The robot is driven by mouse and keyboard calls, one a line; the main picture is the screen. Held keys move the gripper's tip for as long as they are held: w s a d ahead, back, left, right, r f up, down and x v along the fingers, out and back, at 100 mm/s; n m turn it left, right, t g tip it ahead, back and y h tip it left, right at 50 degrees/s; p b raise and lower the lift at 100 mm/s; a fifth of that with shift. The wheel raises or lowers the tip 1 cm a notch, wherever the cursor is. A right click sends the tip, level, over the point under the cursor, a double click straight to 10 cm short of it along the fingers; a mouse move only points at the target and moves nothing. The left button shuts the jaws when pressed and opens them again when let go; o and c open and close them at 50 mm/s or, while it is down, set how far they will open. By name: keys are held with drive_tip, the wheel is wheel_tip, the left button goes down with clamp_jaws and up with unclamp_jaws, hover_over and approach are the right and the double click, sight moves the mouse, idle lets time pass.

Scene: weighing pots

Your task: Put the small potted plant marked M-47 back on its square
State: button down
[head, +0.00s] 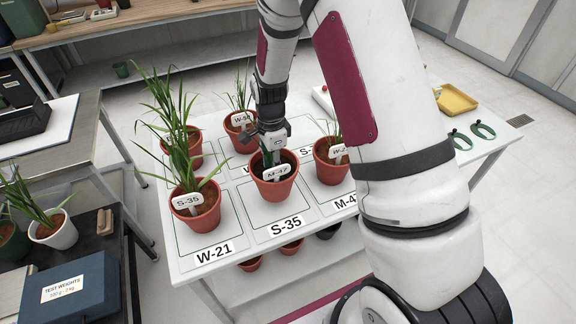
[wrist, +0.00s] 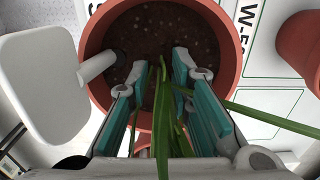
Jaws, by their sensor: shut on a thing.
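The potted plant M-47 (head: 275,188) is a terracotta pot with dark soil, green leaves and a white tag. In the head view it is over the square labelled S-35 (head: 286,226); I cannot tell whether its base touches the table. My gripper (head: 270,150) reaches down into it from above. In the wrist view my gripper (wrist: 165,70) is shut on the plant's green leaves or stem inside the pot rim (wrist: 237,55). The tag's blank back (wrist: 45,85) is on the left. The square labelled M-4 (head: 346,201) is at right, partly hidden by my arm, with pot W-2 (head: 328,172) on it.
Pot S-35 (head: 196,212) stands close at left on square W-21 (head: 213,254). Pot W-5 (head: 240,133) and another leafy pot (head: 190,152) stand behind. Green-handled tools (head: 484,130) and a yellow tray (head: 456,100) lie at right. My arm hides much of the table's right side.

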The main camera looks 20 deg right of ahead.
drive_tip(key=shift+w+a+f, duration=0.1)
drive_tip(key=shift+w+a, duration=0.4)
drive_tip(key=shift+w, duration=0.05)
drive_tip(key=shift+f+p, duration=0.35)
drive_tip(key=shift+f, duration=1.45)
drive_tip(key=c, duration=1.4)
unclamp_jaws()
drive_tip(key=shift+c, duration=0.2)
